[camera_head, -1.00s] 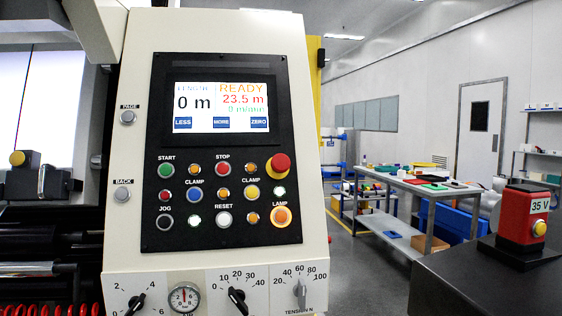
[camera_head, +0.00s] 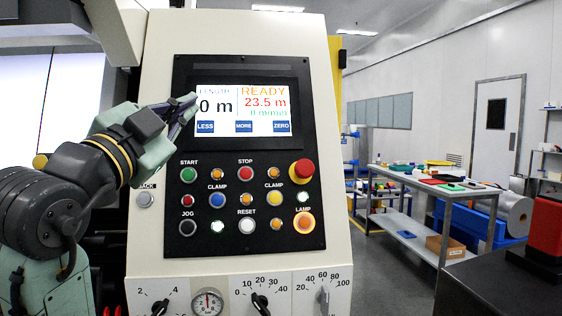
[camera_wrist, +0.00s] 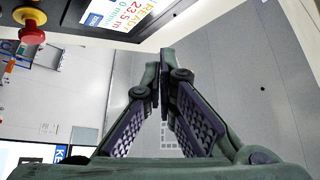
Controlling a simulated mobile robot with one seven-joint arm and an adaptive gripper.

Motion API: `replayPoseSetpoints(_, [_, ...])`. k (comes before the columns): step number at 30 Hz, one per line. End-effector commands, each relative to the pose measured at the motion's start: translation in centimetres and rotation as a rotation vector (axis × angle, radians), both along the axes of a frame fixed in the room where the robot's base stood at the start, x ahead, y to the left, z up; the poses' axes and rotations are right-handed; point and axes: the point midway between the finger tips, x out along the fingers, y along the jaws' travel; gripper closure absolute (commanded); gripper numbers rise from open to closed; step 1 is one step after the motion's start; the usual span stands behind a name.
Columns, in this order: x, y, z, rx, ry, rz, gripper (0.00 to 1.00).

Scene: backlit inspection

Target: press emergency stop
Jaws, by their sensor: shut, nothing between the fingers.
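The emergency stop is a red mushroom button (camera_head: 303,169) on a yellow base at the right of the black control panel (camera_head: 256,230). It also shows at the top left of the wrist view (camera_wrist: 30,22), with its red head raised off the panel. My gripper (camera_head: 192,100) is in front of the left part of the screen, up and to the left of the red button, and apart from it. In the wrist view the fingertips (camera_wrist: 162,95) meet with nothing between them.
The lit screen (camera_head: 244,108) reads READY. Several coloured buttons, including the green START (camera_head: 188,175) and yellow CLAMP (camera_head: 275,199), crowd the panel. A dark surface with a red box (camera_head: 546,225) stands at the right. A workbench (camera_head: 420,187) is behind.

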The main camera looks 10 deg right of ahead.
Motion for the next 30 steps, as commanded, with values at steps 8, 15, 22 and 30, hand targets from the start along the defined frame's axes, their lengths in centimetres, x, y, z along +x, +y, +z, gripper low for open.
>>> replayPoseSetpoints(8, [-1.3, -12.8, -4.1, 0.569, 0.236, -0.26, 1.0])
replayPoseSetpoints(15, [-2.5, -14.8, -5.8, 0.725, 0.283, -0.326, 1.0])
replayPoseSetpoints(22, [-2.5, -14.8, -5.8, 0.725, 0.283, -0.327, 1.0])
replayPoseSetpoints(30, [-1.4, -16.0, -6.1, 0.723, 0.285, -0.328, 1.0])
